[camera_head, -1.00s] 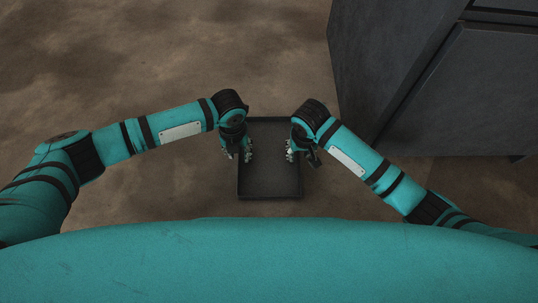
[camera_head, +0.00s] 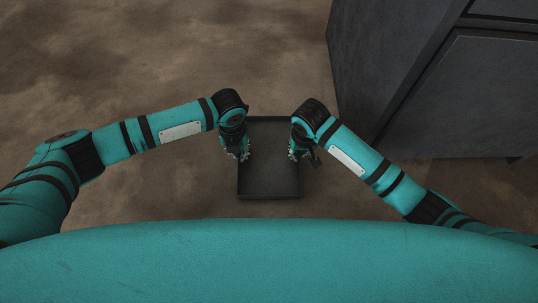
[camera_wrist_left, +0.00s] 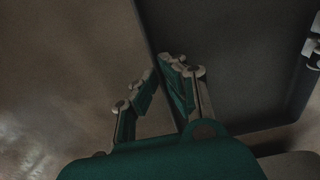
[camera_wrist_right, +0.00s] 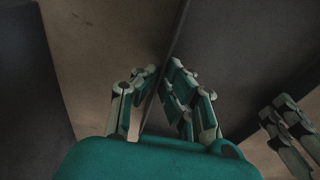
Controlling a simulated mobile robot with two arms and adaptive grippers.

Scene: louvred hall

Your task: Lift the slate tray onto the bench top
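The slate tray (camera_head: 270,182) is a dark, shallow rectangle with a low rim, lying level over the brown floor in the head view. My left gripper (camera_head: 245,154) is at its left rim and my right gripper (camera_head: 292,154) at its right rim. In the left wrist view, the fingers (camera_wrist_left: 157,74) are close together on both sides of the tray wall. In the right wrist view, the fingers (camera_wrist_right: 160,74) likewise pinch the opposite wall. The tray is empty. No bench top shows clearly.
A dark grey cabinet-like body (camera_head: 470,95) with panels stands at the upper right, to the right of the tray; its top is out of view, and I cannot tell whether it is the bench. The brown floor (camera_head: 130,60) at the left is clear.

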